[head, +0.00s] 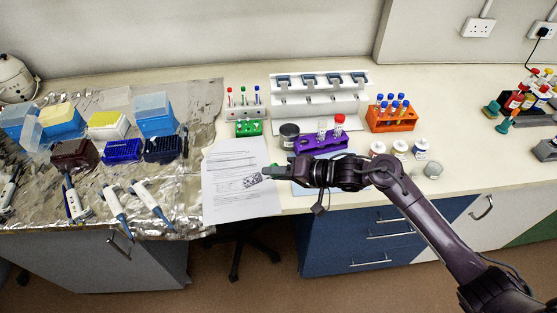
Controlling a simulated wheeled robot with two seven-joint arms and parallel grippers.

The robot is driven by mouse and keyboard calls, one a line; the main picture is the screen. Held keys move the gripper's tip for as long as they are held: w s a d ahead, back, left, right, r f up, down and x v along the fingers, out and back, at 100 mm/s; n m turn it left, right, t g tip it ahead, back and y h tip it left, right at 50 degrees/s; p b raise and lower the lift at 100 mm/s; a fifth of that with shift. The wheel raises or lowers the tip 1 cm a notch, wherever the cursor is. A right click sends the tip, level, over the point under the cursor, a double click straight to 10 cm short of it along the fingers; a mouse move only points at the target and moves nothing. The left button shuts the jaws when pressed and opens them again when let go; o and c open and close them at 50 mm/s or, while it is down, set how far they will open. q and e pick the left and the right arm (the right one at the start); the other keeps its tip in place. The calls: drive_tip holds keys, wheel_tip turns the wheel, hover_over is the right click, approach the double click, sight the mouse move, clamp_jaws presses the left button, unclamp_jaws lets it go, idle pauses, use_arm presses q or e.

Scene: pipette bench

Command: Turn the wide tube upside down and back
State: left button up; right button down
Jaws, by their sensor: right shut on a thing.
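My right gripper (275,171) reaches in from the lower right and points left, above the front edge of the bench and the right edge of the paper sheet. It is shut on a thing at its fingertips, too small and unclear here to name. A purple rack (312,145) stands just behind my right wrist. It holds a wide tube with a red cap (339,121) and a paler tube (322,130), both upright. I cannot tell which tube the task means. My left gripper is not in view.
A dark jar (289,133) stands left of the purple rack. An orange rack (392,122) of blue-capped tubes and several small jars (400,150) are to the right. A white pipette stand (320,98) is behind. Foil (95,190) with tip boxes and pipettes covers the left.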

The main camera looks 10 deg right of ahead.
sight(259, 179)
drive_tip(key=r+h+p, duration=0.1)
drive_tip(key=p, duration=0.1)
drive_tip(key=r+h+p, duration=0.1)
drive_tip(key=p, duration=0.1)
drive_tip(key=shift+a+n+p, duration=0.3)
drive_tip(key=shift+a+p, duration=0.1)
drive_tip(key=shift+a+f+g+h, duration=0.2)
drive_tip(key=shift+g+h, duration=0.1)
drive_tip(key=shift+h, duration=0.2)
drive_tip(key=shift+a+r+n+h+b, duration=0.15)
drive_tip(key=shift+a+r+n+h, duration=0.05)
drive_tip(key=shift+h, duration=0.3)
drive_tip(key=shift+a+r+n+h+b, duration=0.15)
drive_tip(key=shift+n+h, duration=0.05)
drive_tip(key=shift+h, duration=0.3)
drive_tip(key=shift+a+r+n+h, duration=0.15)
drive_tip(key=shift+a+n+h, duration=0.25)
drive_tip(key=shift+h, duration=0.6)
drive_tip(key=shift+a+r+h, duration=0.2)
drive_tip(key=shift+a+h, duration=0.4)
drive_tip(key=shift+h, duration=0.4)
drive_tip(key=shift+a+n+h, duration=0.3)
drive_tip(key=shift+a+h, duration=0.05)
drive_tip(key=shift+h, duration=0.75)
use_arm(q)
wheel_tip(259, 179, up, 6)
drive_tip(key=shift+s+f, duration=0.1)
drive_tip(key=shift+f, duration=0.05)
use_arm(e)
drive_tip(key=shift+d, duration=0.1)
